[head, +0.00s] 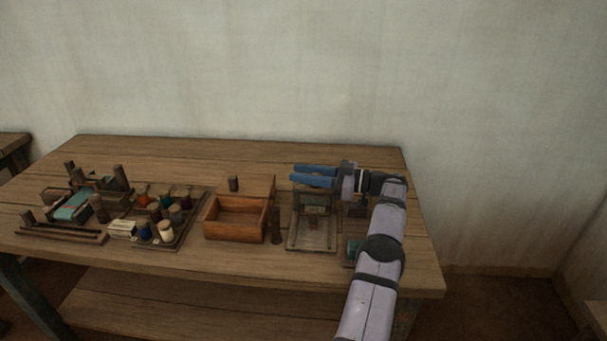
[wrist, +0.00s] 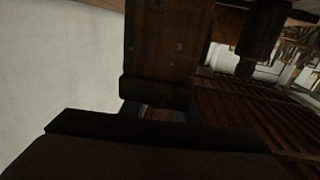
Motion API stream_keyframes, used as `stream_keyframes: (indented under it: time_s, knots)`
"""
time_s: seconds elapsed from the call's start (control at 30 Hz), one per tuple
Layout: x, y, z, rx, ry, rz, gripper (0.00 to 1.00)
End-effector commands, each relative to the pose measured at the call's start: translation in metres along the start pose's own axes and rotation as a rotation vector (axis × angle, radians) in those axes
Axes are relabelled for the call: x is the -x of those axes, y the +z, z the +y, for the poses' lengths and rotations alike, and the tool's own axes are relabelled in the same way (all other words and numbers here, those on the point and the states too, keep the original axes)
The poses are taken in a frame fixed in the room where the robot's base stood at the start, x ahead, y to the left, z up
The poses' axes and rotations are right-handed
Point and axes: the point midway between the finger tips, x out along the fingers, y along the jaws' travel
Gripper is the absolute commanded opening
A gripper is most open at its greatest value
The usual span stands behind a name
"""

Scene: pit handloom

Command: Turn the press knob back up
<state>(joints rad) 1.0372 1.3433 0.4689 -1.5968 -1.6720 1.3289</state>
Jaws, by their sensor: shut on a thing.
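The small press (head: 314,200) stands on the right half of the bench, with a pale flat bed framed in wood at its front. My gripper (head: 303,174) reaches in from the right, its blue fingers lying level across the top of the press. The fingers are shut on the press knob, which they hide in the head view. In the wrist view a dark brown wooden part (wrist: 165,45) fills the upper middle, close to the camera. That view is dark, and I cannot make out the knob's turn.
An open wooden box (head: 235,219) stands left of the press, with a dark upright peg (head: 276,226) between them. A tray of thread spools (head: 180,222) and a small loom (head: 75,207) lie farther left. A teal spool (head: 353,249) sits beside my arm.

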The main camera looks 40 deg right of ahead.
Motion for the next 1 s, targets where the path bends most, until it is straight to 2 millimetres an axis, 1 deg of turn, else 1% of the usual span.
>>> stream_keyframes:
  time_s: [0.03, 0.07, 0.1, 0.13, 0.43, 0.57, 0.67, 0.77, 1.0]
  knots:
    - [-0.001, -0.003, 0.000, 0.003, 0.000, 0.004, 0.06]
    - [-0.001, -0.003, 0.000, 0.003, 0.000, 0.004, 0.31]
    - [-0.001, -0.003, 0.000, 0.003, 0.000, 0.005, 0.40]
    - [-0.001, -0.003, 0.000, 0.003, 0.000, 0.004, 0.47]
    - [0.000, -0.002, 0.000, 0.002, 0.001, 0.002, 0.47]
    - [0.000, -0.006, 0.000, 0.004, 0.001, 0.001, 0.47]
    - [0.000, -0.015, 0.000, 0.004, 0.001, 0.002, 0.47]
    - [0.000, -0.030, 0.000, 0.006, 0.001, 0.002, 0.47]
    - [-0.001, -0.072, 0.000, 0.005, 0.000, 0.002, 0.47]
